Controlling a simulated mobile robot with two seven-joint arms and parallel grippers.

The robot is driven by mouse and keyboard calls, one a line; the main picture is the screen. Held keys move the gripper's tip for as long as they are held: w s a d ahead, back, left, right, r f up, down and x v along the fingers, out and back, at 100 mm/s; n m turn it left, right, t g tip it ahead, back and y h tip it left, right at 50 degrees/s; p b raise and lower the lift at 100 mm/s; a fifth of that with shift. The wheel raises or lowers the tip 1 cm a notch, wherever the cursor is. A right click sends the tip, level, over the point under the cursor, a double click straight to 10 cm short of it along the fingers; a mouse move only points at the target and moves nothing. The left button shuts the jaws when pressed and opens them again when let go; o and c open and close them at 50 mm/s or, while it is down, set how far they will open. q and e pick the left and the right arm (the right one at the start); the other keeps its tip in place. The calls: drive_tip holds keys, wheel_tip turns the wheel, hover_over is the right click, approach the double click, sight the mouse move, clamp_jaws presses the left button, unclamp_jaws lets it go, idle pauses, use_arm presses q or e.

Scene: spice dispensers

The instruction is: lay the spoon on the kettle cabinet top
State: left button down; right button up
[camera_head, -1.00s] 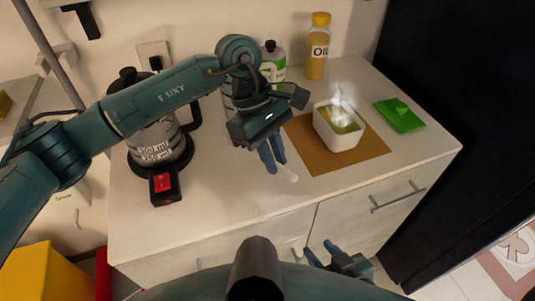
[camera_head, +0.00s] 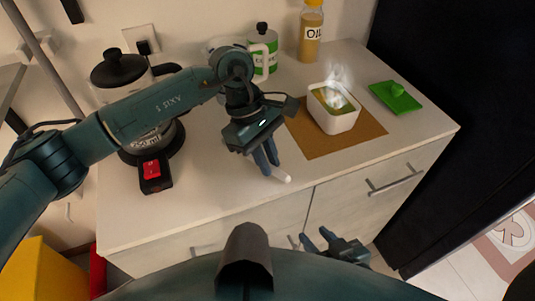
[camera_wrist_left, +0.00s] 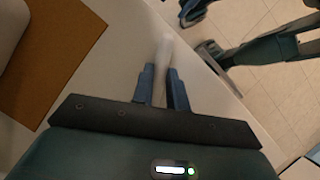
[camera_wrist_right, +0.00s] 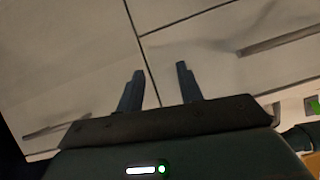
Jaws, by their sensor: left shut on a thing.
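The white spoon (camera_head: 283,176) is between the fingers of my left gripper (camera_head: 267,158), over the front part of the kettle cabinet top (camera_head: 215,200). In the left wrist view the spoon (camera_wrist_left: 163,60) is a pale, narrow piece between the two blue fingers (camera_wrist_left: 164,85); its rest is hidden by the gripper. I cannot tell whether the spoon touches the top. My right gripper (camera_head: 322,238) is open and empty in front of the cabinet doors, below the top. It also shows open in the right wrist view (camera_wrist_right: 160,85).
A black-lidded kettle (camera_head: 118,68) on its base stands left. A steaming white bowl (camera_head: 336,118) stands on a brown mat (camera_head: 312,141). The front middle is clear.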

use_arm(q)
drive_tip(key=c, duration=1.3)
unclamp_jaws()
drive_tip(key=b+v, duration=0.1)
drive_tip(key=v, duration=1.2)
drive_tip(key=shift+a, duration=0.1)
